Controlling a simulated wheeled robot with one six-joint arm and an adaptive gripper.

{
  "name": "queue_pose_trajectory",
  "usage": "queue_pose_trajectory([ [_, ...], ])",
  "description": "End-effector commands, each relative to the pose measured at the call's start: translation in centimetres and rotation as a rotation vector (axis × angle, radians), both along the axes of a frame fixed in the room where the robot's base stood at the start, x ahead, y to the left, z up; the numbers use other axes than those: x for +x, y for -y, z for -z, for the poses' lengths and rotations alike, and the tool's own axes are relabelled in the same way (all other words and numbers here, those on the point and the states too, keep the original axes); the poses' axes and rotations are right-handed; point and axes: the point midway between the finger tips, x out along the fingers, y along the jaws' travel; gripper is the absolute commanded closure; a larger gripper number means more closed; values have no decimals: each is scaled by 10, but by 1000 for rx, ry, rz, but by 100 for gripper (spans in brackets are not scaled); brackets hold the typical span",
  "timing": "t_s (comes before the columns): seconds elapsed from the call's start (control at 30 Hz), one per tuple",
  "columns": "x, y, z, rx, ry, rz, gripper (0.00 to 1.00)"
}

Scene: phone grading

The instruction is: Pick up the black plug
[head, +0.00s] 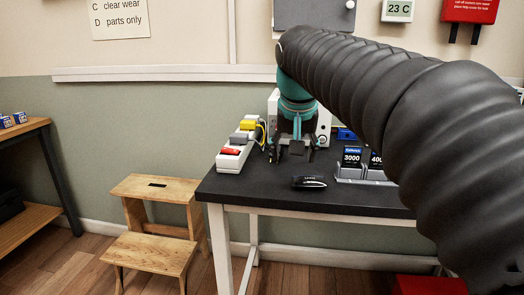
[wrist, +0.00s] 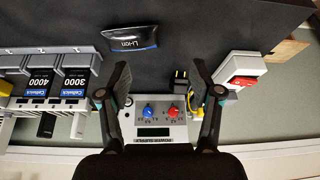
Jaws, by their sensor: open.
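The black plug (wrist: 181,77) lies on the dark table between the spread fingers in the wrist view, closer to the right finger. A yellow cable shows beside it. My gripper (wrist: 162,76) is open and empty, with its fingers apart from the plug. In the head view my gripper (head: 293,153) points down over the back of the table, right of the power strip. I cannot tell the plug from the dark fingers there.
A white power supply (wrist: 155,131) with knobs stands close by. A black Li-ion pouch (head: 308,182) lies in front; a battery rack (head: 348,181) stands right. The table's front left is clear.

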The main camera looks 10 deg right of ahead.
Motion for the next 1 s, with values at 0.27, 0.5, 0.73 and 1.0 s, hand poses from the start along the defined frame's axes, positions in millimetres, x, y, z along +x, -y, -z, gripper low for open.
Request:
queue_pose_trajectory([
  [0.27,94,-12,-41,0,-21,121,35],
  [0.5,137,-19,-51,4,-25,200,35],
  [0.73,150,-20,-44,4,-28,224,35],
  [1.0,165,-11,-1,5,-28,225,35],
])
